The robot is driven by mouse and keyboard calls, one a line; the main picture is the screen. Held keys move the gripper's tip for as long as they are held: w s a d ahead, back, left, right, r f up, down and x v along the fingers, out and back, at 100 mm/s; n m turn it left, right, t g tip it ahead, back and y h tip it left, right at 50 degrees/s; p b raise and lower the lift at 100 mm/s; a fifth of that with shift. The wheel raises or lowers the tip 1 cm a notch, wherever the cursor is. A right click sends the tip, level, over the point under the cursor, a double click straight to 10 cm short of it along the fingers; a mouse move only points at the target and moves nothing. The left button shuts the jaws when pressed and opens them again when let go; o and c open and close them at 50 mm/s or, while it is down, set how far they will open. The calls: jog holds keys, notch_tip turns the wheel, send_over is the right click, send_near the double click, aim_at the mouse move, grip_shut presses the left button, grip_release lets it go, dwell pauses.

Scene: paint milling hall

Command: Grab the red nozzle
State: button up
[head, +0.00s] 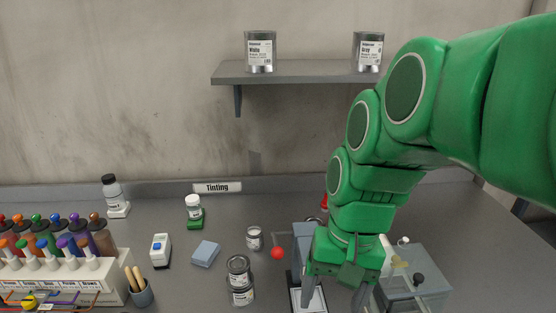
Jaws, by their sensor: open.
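My green arm comes in from the right, and my gripper (334,296) points down over the bench with its two fingers apart and nothing seen between them. A small red piece (323,201) shows at the left edge of my arm, mostly hidden behind it; I cannot tell if it is the red nozzle. A red ball knob (278,253) on a thin rod sits left of my gripper, beside a grey-blue device (303,237) that my gripper partly covers.
A glass-like box (415,282) with a black knob stands right of my gripper. Small tins (238,268), a blue block (206,253) and a white device (160,250) stand to the left. A shelf (300,72) with two cans is above. The back middle of the bench is fairly clear.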

jog(key=w+a+r+m+y, duration=0.2)
jog(key=w, duration=0.6)
jog(key=w+a+r+m+y, duration=0.1)
jog(key=w+a+m+y, duration=0.15)
jog(key=w, duration=0.55)
jog(key=w+d+m+t+y, duration=0.2)
jog(key=w+d+m, duration=0.2)
jog(key=w, duration=0.5)
jog(key=w+d+m+t+y, duration=0.1)
jog(key=w+d+m+t, duration=0.2)
jog(key=w, duration=0.7)
jog(key=w+d+m+y, duration=0.2)
jog(key=w+d+m, duration=0.2)
jog(key=w, duration=0.5)
jog(key=w+d+f+m+t, duration=0.45)
jog(key=w+d+m, duration=0.35)
jog(key=w+d, duration=0.5)
send_near(325, 203)
jog(key=shift+w+a+f+n, duration=0.15)
jog(key=shift+w+a+f, duration=0.25)
jog(key=shift+w, duration=0.2)
jog(key=shift+w+a+f+n, duration=0.1)
jog(key=shift+w+a+f, duration=0.3)
jog(key=shift+w, duration=0.2)
jog(key=shift+f+x, duration=0.15)
jog(key=shift+x, duration=1.8)
jog(key=shift+f+x, duration=0.1)
jog(key=shift+x, duration=1.85)
jog(key=shift+w+d, duration=0.1)
jog(key=shift+d, duration=0.1)
